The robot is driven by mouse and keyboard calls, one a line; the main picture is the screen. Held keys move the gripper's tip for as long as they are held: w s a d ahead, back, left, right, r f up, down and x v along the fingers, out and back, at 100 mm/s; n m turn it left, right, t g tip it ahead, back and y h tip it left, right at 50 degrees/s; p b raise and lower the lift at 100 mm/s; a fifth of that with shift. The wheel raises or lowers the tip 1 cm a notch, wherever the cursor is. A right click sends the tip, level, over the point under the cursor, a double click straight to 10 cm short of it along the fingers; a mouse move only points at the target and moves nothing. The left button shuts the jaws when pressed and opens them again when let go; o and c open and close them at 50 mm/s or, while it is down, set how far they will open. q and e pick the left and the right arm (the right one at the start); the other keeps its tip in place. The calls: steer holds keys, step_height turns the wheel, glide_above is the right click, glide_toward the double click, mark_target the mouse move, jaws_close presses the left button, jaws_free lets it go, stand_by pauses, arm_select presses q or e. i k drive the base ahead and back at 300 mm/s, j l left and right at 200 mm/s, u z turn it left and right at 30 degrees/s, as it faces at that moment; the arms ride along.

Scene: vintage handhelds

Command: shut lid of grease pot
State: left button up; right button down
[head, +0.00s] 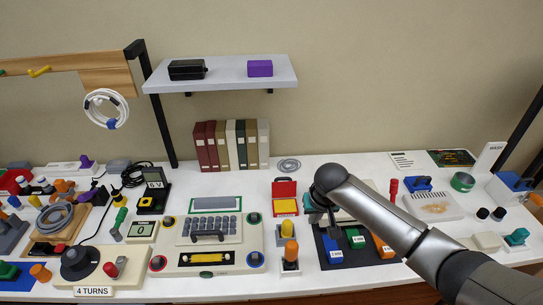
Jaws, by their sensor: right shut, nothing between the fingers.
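The grease pot (286,207) is a small red box with yellow contents, on the white table near the middle. Its red lid (284,187) stands up open at the back edge. My right gripper (312,212) is just to the right of the pot, pointing down, shut and empty. It appears apart from the lid, though the exact gap is hard to tell. The gripper and forearm hide part of the table behind them. My left gripper is not in view.
A beige keyboard-like device (213,232) lies left of the pot. A dark tray (348,252) with blue, green and orange pieces lies below my right arm. A grey shelf (222,73) hangs above the books (231,146).

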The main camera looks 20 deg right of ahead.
mark_target(279, 189)
steer(key=i, duration=0.95)
